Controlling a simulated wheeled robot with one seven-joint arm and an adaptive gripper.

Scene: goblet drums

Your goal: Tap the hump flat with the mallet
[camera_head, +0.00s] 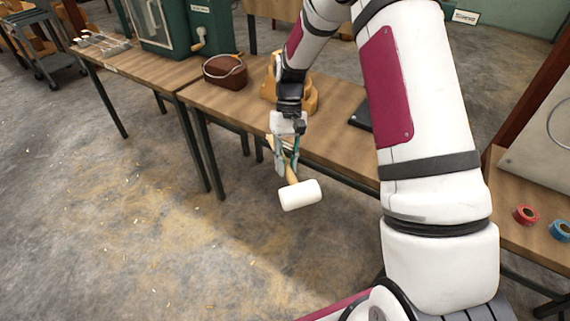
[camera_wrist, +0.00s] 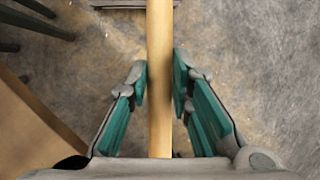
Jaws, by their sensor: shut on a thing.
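The mallet has a white cylindrical head (camera_head: 300,195) and a light wooden handle. My gripper (camera_head: 286,172) is shut on the mallet's handle and holds it in the air in front of the workbench's near edge, over the floor. In the wrist view the handle (camera_wrist: 160,75) runs upright between the green finger pads of my gripper (camera_wrist: 159,88). Only a sliver of the head shows at the top of the wrist view. I cannot make out a hump in either view.
A wooden workbench (camera_head: 222,99) stands behind the mallet. On it are a brown pouch (camera_head: 225,72) and a yellow-brown wooden piece (camera_head: 310,97), partly hidden by my arm. A green machine (camera_head: 205,25) stands at the back left. Red tape (camera_head: 525,214) and blue tape (camera_head: 560,231) lie at right.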

